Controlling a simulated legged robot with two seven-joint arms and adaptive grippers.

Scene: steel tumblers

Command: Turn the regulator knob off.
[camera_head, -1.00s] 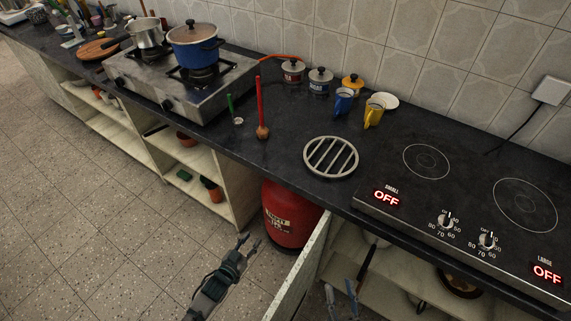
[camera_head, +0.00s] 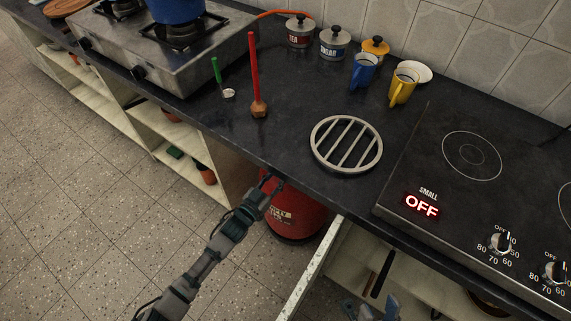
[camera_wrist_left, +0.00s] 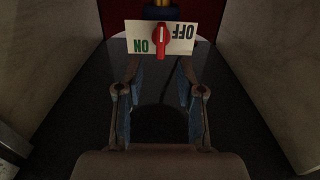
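The red regulator knob (camera_wrist_left: 161,41) shows in the left wrist view on a white plate (camera_wrist_left: 140,29), which reads upside down. ON is on the plate's left and OFF on its right. The knob's handle stands roughly upright in the picture, between the two words. My left gripper (camera_wrist_left: 161,82) is open and empty, its blue fingers just short of the plate. In the head view my left gripper (camera_head: 270,184) is in front of the red gas bottle (camera_head: 293,216), under the counter edge. My right gripper (camera_head: 371,309) is open and empty at the bottom edge.
The dark counter (camera_head: 300,100) overhangs the gas bottle. A cabinet panel (camera_head: 310,268) stands to the bottle's right. A round trivet (camera_head: 346,144), mugs and the electric hob (camera_head: 450,190) are on top. The gas stove (camera_head: 165,55) is further left.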

